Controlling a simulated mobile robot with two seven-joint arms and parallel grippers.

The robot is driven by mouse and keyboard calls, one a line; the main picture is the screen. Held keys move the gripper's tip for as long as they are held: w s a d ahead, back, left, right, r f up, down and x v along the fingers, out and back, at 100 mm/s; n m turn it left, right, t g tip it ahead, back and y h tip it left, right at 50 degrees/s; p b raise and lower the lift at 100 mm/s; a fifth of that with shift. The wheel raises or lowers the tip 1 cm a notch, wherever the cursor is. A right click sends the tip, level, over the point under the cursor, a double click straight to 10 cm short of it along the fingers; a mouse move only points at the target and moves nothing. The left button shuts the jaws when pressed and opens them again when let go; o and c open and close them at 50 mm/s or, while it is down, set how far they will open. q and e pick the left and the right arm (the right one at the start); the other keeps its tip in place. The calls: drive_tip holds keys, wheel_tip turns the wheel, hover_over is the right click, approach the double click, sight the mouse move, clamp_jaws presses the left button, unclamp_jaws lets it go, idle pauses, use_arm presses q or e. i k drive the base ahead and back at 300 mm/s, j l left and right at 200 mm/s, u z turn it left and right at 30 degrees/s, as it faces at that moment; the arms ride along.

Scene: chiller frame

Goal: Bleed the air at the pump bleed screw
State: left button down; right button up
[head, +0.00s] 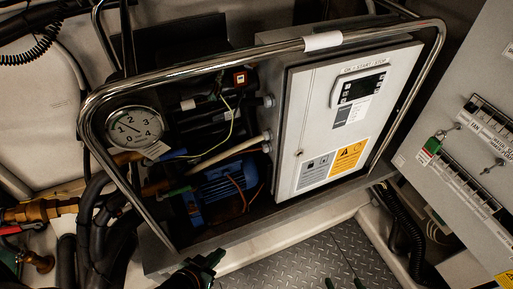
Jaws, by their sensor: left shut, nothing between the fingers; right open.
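The blue pump (222,196) sits low inside the chiller frame, left of the control cabinet. I cannot make out its bleed screw; pipes, shadow and the frame's lower edge hide parts of it. A round pressure gauge (134,128) with a white face is at the left, its needle pointing up and left. My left gripper (211,260) is dark, shut and empty, at the bottom edge in front of the frame's lower rail, below the pump and apart from it. My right gripper (343,283) shows only its fingertips at the bottom edge, open and empty over the floor plate.
A bent chrome tube (190,75) guards the frame's front. The white control cabinet (345,115) has a small display. A grey panel (470,125) with switches and a green key tag (431,148) stands right.

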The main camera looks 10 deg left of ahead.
sight(193, 209)
drive_tip(key=j+u, duration=0.1)
drive_tip(key=u, duration=0.25)
drive_tip(key=j+u, duration=0.1)
drive_tip(key=u, duration=0.3)
drive_tip(key=k+l, duration=0.1)
drive_tip(key=l, duration=0.35)
drive_tip(key=k+l, duration=0.1)
drive_tip(key=l, duration=0.4)
drive_tip(key=k+l, duration=0.1)
drive_tip(key=l, duration=0.35)
